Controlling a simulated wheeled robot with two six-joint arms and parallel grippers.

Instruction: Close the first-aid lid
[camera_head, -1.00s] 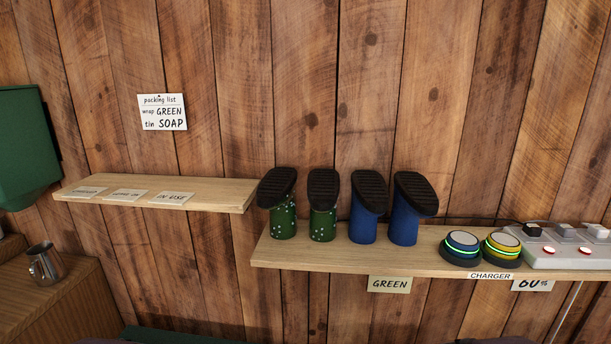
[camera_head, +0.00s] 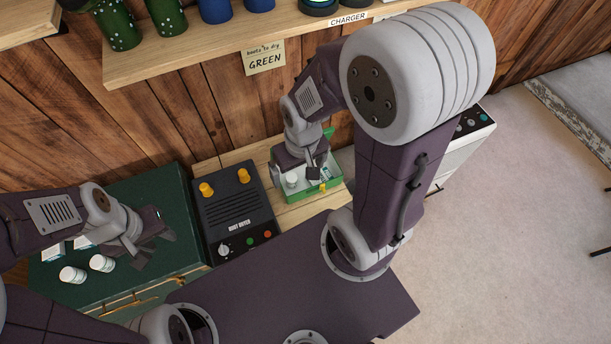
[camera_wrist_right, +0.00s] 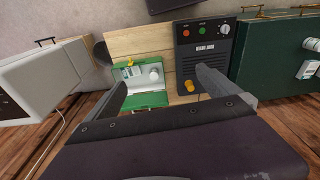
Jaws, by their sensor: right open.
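The green first-aid box (camera_head: 325,190) stands open on a light wooden surface, with white items inside. It also shows in the right wrist view (camera_wrist_right: 147,100), with its green lid raised. In the head view my right gripper (camera_head: 313,172) is over the box and hides most of the lid; I cannot tell whether it touches. In the right wrist view my right gripper (camera_wrist_right: 161,77) is open, its fingers spread with the box beyond them. My left gripper (camera_head: 152,245) is over the dark green chest at the left; its jaw state is unclear.
A black boot dryer (camera_head: 236,213) with orange knobs stands left of the box. White bottles (camera_head: 73,275) are on the green chest (camera_head: 170,190). A shelf (camera_head: 200,50) with boots runs above. A white appliance (camera_head: 465,135) stands to the right.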

